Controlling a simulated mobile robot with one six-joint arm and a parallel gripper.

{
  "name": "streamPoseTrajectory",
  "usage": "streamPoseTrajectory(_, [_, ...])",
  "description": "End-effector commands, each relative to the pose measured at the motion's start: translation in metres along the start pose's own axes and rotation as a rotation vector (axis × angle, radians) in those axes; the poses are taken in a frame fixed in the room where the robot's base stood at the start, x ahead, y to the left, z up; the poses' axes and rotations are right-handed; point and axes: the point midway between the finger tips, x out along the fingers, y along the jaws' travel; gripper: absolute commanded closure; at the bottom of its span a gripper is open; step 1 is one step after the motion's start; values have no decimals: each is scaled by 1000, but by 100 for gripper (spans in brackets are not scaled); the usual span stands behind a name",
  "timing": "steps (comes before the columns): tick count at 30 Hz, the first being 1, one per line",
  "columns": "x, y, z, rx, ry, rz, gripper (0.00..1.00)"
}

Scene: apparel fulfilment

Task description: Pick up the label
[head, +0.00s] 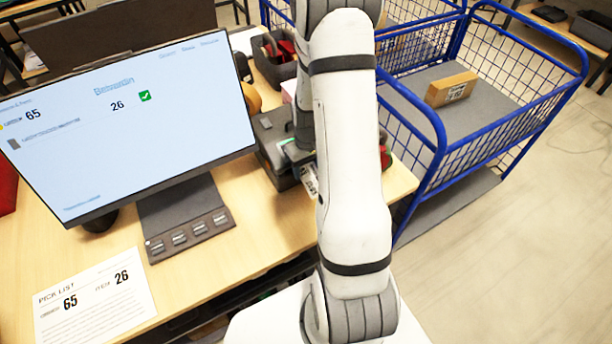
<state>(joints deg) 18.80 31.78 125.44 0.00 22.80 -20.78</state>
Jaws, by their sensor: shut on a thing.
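The label (309,180) is a small white piece with dark print. It shows just left of my white arm, at the front of a dark grey device that looks like a label printer (275,160) on the wooden table. My gripper (303,164) is at the label and shut on it. My arm hides most of the gripper and the right part of the label. I cannot tell whether the label still touches the device.
A monitor (130,130) stands left on the table (215,265), with a pick list sheet (95,300) in front. A dark bin (275,68) stands behind the device. On the right, a blue wire cart (440,150) holds a cardboard box (451,89).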

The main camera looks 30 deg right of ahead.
Motion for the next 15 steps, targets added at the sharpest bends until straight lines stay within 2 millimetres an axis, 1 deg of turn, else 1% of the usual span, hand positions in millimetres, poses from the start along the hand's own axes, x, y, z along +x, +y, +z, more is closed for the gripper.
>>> streamPoseTrajectory(5, [-15,1,-1,0,4,2,54])
streamPoseTrajectory(15, [-76,1,-1,1,5,2,54])
